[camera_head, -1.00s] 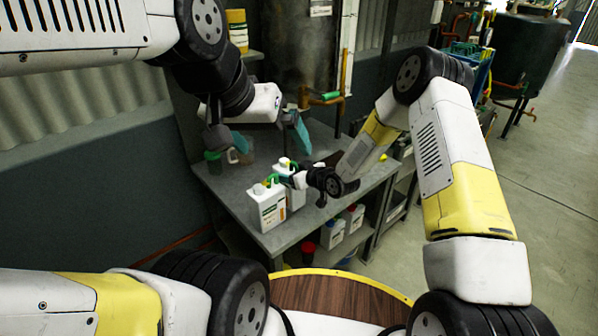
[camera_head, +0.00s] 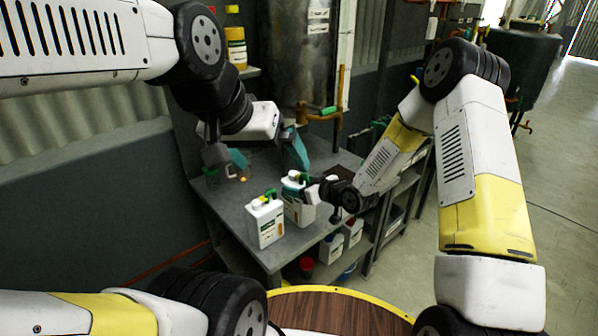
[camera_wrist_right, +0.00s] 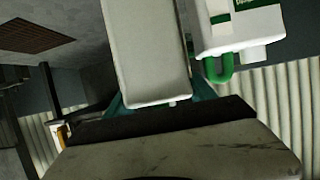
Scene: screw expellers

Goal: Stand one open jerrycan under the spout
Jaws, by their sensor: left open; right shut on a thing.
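Two white jerrycans with green handles are at the bench's near side in the head view. My right gripper (camera_head: 308,194) is shut on the right-hand jerrycan (camera_head: 296,212), whose pale side (camera_wrist_right: 145,50) fills the middle of the right wrist view between teal fingers. I cannot tell whether it touches the bench. The other jerrycan (camera_head: 264,226) stands upright to its left; it also shows in the right wrist view (camera_wrist_right: 245,28). Whether either is open is too small to tell. The brass spout (camera_head: 322,117) with a green lever is on the tank behind. My left gripper (camera_head: 268,157) is open and empty above the bench.
A grey tank (camera_head: 303,50) stands behind the bench (camera_head: 235,205). More white containers (camera_head: 331,247) stand on the lower shelf. Small items sit under my left gripper.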

